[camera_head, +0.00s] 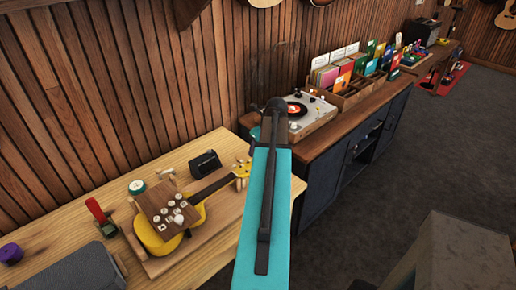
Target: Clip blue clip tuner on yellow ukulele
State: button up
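The yellow ukulele (150,238) lies on a wooden cradle on the light wooden bench. A brown wooden block with several white knobs covers part of the ukulele's body. I cannot make out a blue clip tuner in this view. My gripper does not show; my raised arm fills the middle of the picture and hides what is behind it.
On the bench (215,265) are a small black box (205,163), a green-and-white round tin (137,187), a red upright item (97,212), a purple roll (11,253) and a grey surface at front left. A turntable (300,112) and record crates (350,92) stand on the dark cabinet (335,165).

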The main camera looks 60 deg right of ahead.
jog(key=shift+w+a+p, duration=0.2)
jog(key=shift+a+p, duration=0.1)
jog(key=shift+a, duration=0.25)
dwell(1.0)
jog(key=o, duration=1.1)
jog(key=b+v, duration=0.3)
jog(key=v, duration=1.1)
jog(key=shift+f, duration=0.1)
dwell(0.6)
